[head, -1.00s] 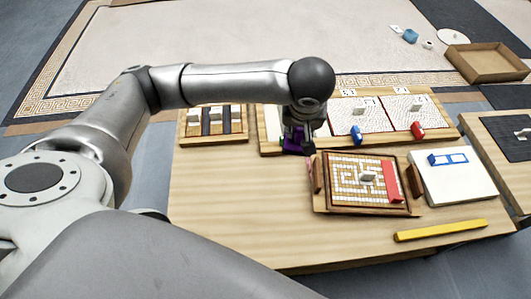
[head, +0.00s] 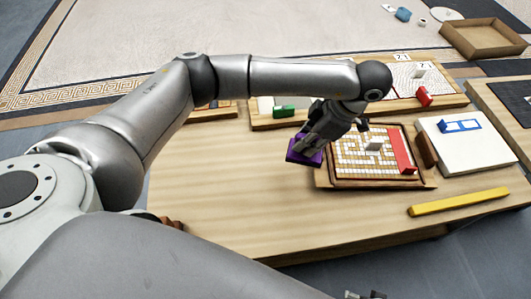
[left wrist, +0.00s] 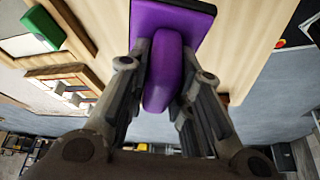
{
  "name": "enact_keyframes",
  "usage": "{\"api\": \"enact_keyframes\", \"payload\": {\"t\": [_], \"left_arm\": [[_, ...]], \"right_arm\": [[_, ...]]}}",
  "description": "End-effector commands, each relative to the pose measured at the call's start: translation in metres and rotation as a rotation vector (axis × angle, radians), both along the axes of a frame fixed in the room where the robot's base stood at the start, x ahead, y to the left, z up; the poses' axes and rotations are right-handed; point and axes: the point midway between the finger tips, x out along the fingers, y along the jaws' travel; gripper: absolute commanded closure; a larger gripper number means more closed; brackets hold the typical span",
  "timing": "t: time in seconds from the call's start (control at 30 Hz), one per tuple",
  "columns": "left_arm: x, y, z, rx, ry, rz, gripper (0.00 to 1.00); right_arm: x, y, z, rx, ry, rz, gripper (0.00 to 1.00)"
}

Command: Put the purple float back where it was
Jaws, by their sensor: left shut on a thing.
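The purple float (head: 303,152) has a flat plate and a rounded handle. My left gripper (head: 318,135) is shut on its handle, at the left edge of the mosaic tray (head: 322,183). In the left wrist view the float (left wrist: 163,70) shows its handle between the two fingers (left wrist: 163,90), with its plate beyond, over bare wood. I cannot tell whether the plate touches the table. A dark two-pronged tip (head: 365,295) at the bottom edge of the head view looks like my right gripper; its opening is unclear.
A green float (head: 284,112) stands on the panel board (head: 262,125) behind; a red float (head: 423,96) stands at its right.

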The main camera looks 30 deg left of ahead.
Motion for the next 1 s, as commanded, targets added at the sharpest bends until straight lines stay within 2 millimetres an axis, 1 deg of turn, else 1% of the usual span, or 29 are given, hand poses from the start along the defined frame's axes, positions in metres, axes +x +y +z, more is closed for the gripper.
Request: {"api": "enact_keyframes", "payload": {"t": [0.03,0.17,0.3,0.37,0.5,0.6,0.7,0.87,0.93,1.0], "left_arm": [[0.001,0.013,-0.006,0.002,0.001,0.006,0.98],[0.006,0.045,-0.022,0.001,0.002,0.006,0.98],[0.011,0.079,-0.038,0.002,0.002,0.004,0.98],[0.012,0.083,-0.046,-0.002,0.002,0.0,0.98],[0.014,0.097,-0.063,-0.001,0.002,0.0,0.98],[0.016,0.106,-0.073,0.001,0.002,-0.001,0.98],[0.017,0.113,-0.079,0.0,0.0,-0.001,0.98],[0.018,0.121,-0.089,0.001,0.001,-0.002,0.98],[0.019,0.127,-0.098,0.002,0.002,-0.001,0.98],[0.018,0.124,-0.111,0.0,0.003,-0.004,0.98]], "right_arm": [[0.002,0.0,0.003,0.0,-0.004,0.0,0.14],[0.007,0.001,0.018,0.001,-0.015,-0.002,0.14],[0.012,0.001,0.041,0.002,-0.027,-0.004,0.14],[0.013,0.001,0.053,0.003,-0.035,-0.005,0.14],[0.014,0.0,0.08,0.004,-0.048,-0.008,0.14],[0.013,0.0,0.096,0.003,-0.056,-0.01,0.14],[0.012,-0.001,0.105,0.004,-0.058,-0.01,0.14],[0.011,-0.001,0.111,0.003,-0.061,-0.011,0.14],[0.011,-0.001,0.117,0.004,-0.065,-0.011,0.14],[0.009,-0.001,0.126,0.004,-0.07,-0.011,0.14]]}}
